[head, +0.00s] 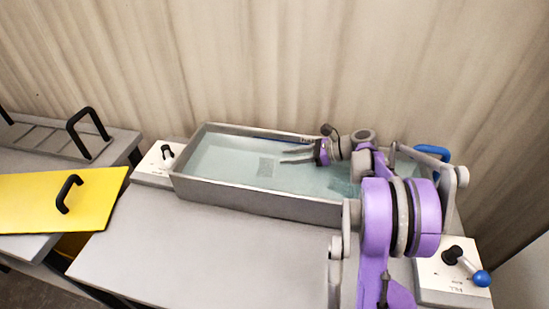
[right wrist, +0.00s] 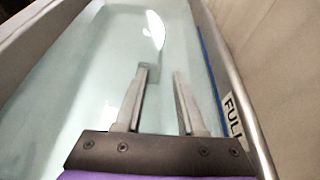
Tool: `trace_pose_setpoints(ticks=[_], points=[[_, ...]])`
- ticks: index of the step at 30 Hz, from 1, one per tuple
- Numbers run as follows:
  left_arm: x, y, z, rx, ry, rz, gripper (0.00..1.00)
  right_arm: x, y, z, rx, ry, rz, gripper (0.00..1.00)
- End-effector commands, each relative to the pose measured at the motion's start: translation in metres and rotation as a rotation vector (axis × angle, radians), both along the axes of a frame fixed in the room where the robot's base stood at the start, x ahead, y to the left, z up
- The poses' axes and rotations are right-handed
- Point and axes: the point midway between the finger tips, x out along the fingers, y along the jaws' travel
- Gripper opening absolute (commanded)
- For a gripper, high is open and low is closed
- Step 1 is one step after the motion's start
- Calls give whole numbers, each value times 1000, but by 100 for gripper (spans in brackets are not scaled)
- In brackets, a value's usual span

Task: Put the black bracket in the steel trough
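The steel trough (head: 258,202) stands at the back of the grey table and holds clear, pale liquid. Its inner floor and wall also show in the right wrist view (right wrist: 80,75). My right gripper (head: 284,156) reaches over the trough from the right, its fingers pointing left. In the right wrist view its two fingers (right wrist: 160,70) are apart with nothing between them. I cannot make out a loose black bracket in either view. My left gripper is not in view.
A yellow lid (head: 25,200) with a black handle (head: 67,193) lies at left. Behind it is a grey slatted panel (head: 45,137) with black handles. A white lever box (head: 153,172) and a blue-knobbed FILL box (head: 437,285) flank the trough. The table front is clear.

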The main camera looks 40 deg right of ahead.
Motion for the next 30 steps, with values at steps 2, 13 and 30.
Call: trace_pose_setpoints(ticks=[2,13,30], points=[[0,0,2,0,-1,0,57,-11,-10,7,0,0,-3,38],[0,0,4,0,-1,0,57,-29,-23,15,0,0,1,38],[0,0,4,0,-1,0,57,-28,-17,19,-13,-3,7,38]])
